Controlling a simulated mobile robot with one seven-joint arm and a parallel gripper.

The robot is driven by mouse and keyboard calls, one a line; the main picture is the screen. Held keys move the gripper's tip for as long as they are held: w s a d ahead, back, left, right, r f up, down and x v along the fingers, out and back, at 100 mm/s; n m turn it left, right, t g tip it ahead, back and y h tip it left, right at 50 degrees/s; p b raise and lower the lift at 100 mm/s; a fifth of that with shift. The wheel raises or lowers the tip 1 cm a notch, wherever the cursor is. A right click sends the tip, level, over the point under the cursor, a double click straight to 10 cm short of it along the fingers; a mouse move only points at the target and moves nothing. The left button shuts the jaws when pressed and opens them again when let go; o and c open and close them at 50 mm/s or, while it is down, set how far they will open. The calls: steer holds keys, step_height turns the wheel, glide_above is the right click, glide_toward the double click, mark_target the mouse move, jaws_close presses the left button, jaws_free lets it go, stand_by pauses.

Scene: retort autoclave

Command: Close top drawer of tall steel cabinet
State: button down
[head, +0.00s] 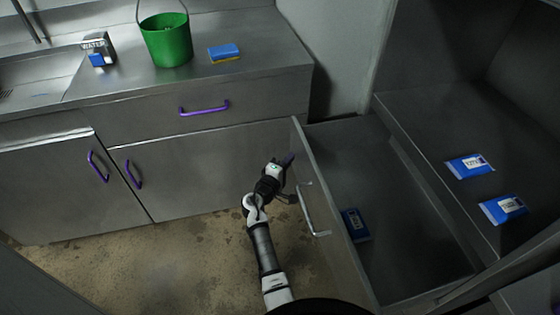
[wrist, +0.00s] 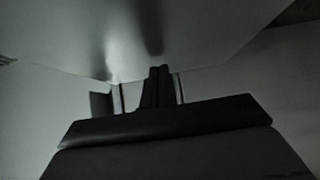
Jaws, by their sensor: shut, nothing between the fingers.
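The top drawer of the steel cabinet (head: 405,145) stands open at the right of the head view. Its grey front panel (head: 318,188) faces left and carries a silver bar handle (head: 311,212). A blue packet (head: 355,224) lies inside the drawer, by the front panel. My gripper (head: 287,162) is shut and empty, at the far end of the drawer front, beyond the handle and not on it. In the wrist view, the closed dark fingers (wrist: 158,88) point at a plain grey surface. I cannot tell whether they touch it.
Two blue labelled packets (head: 470,165) (head: 503,208) lie on the cabinet shelf above the drawer. A steel counter (head: 130,85) at the left holds a green bucket (head: 167,40), a blue-and-yellow sponge (head: 224,52) and a water box (head: 99,48). Open floor (head: 190,255) lies left of the drawer.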

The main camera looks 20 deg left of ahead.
steer(key=shift+w+d, duration=0.1)
stand_by(0.3)
steer(key=w+d+b, duration=0.2)
steer(key=w+d, duration=0.2)
steer(key=d, duration=0.2)
steer(key=w+d+b, duration=0.1)
steer(key=w+d, duration=0.4)
steer(key=d, duration=0.2)
steer(key=w+d+b, duration=0.2)
steer(key=w+d, duration=0.3)
steer(key=d, duration=0.2)
steer(key=shift+w+d+b, duration=0.1)
steer(key=shift+w+b, duration=0.15)
steer(key=shift+b, duration=0.1)
steer(key=shift+w+d, duration=0.4)
steer(key=shift+d, duration=0.1)
steer(key=shift+w+d+r, duration=0.1)
steer(key=shift+d+r, duration=0.05)
